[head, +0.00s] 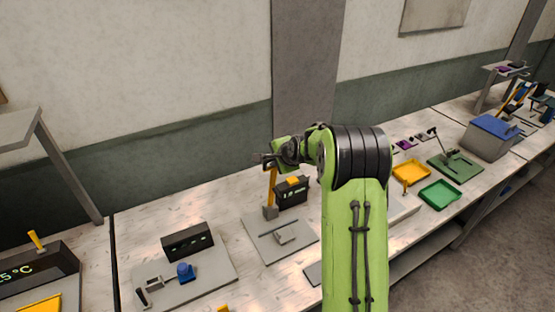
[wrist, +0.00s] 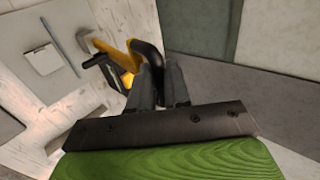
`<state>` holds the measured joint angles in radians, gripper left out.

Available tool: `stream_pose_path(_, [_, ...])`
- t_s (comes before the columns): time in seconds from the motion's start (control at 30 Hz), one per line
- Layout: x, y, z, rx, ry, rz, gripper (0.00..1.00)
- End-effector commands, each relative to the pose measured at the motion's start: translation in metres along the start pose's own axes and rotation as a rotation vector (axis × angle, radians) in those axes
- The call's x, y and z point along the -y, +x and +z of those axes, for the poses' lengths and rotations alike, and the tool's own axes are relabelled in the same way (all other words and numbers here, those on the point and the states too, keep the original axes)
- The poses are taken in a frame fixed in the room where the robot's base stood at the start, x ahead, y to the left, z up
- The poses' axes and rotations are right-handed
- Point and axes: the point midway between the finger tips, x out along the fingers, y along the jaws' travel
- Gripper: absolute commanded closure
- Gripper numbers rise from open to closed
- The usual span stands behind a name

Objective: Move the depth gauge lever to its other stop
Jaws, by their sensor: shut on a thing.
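A yellow lever (head: 272,182) stands nearly upright from a grey block (head: 270,212) on a light grey plate (head: 262,238); I take it for the depth gauge lever. A dark box with a small green display (head: 292,194) is beside it. My gripper (head: 268,162) is at the lever's top end. In the wrist view my gripper (wrist: 163,75) is shut on the lever's dark end, and the yellow lever (wrist: 112,51) runs off to the left. The fingers partly hide the grip, and my arm hides the bench to the right.
Left on the bench are a board with a dark display box (head: 187,241) and blue knob (head: 185,272), and a temperature display (head: 45,270). To the right are a yellow tray (head: 411,172), a green tray (head: 440,194) and a blue-lidded box (head: 490,137). A wall stands behind.

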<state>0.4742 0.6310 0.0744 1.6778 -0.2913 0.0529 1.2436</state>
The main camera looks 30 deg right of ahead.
Motion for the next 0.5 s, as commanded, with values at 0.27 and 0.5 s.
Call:
stream_pose_path(0.27, [-0.0022, 0.0035, 0.0012, 0.002, -0.001, 0.006, 1.0])
stream_pose_path(0.5, [-0.0017, 0.0034, 0.0013, 0.003, -0.001, 0.004, 0.65])
